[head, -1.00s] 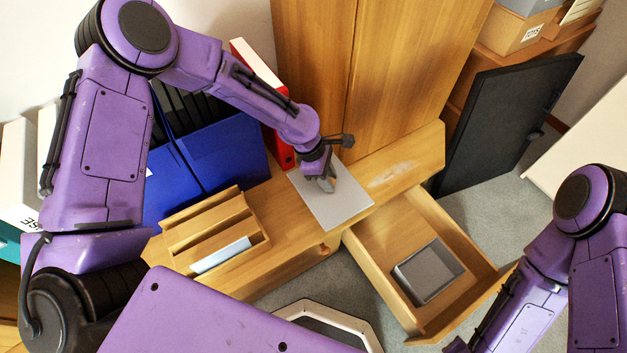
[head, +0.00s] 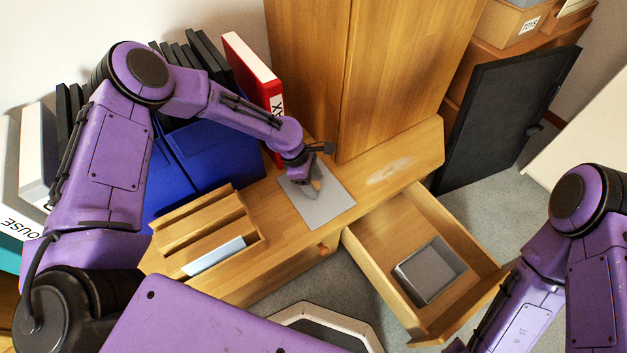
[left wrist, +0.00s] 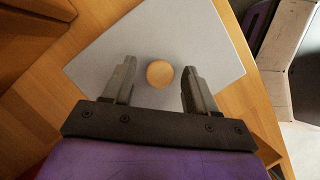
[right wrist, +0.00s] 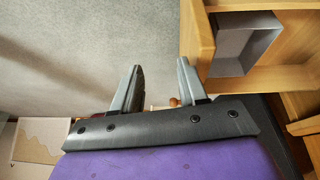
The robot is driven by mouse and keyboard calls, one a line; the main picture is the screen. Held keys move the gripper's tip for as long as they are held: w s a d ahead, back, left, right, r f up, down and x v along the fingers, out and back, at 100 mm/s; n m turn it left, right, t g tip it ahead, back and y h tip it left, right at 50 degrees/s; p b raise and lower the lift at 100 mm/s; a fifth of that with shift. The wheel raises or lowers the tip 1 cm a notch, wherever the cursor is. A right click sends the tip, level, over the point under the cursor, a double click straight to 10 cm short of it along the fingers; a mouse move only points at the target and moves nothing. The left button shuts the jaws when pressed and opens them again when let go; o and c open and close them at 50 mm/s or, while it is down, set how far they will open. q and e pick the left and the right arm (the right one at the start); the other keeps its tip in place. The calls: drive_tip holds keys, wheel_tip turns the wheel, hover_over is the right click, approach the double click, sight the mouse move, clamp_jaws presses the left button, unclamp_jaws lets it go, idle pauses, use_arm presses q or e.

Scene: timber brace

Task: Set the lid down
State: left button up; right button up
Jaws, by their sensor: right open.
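The lid, a flat grey square plate, lies (head: 332,205) on the wooden cabinet top (head: 412,155) in the head view, seemingly flat on it. In the left wrist view the lid (left wrist: 212,45) has a round wooden knob (left wrist: 160,73) at its middle. My left gripper (head: 311,190) is over the lid. Its fingers (left wrist: 158,67) are open on either side of the knob, with a gap on both sides. An open grey box (head: 447,262) sits in the pulled-out drawer (head: 378,272). My right gripper (right wrist: 158,82) is open and empty beside the drawer.
A wooden rack (head: 187,222) with a pale card stands left of the lid. Blue folders (head: 200,165) and a red binder (head: 250,70) are behind it. A tall wooden cupboard (head: 380,75) rises behind the lid. Cabinet top right of the lid is clear.

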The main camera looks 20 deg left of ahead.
use_arm(q)
drive_tip(key=shift+r, duration=0.1)
drive_tip(key=p+v, duration=0.2)
drive_tip(key=v, duration=0.5)
drive_tip(key=shift+r+p, duration=0.3)
drive_tip(key=shift+p, duration=0.05)
drive_tip(key=shift+s+a+f, duration=0.1)
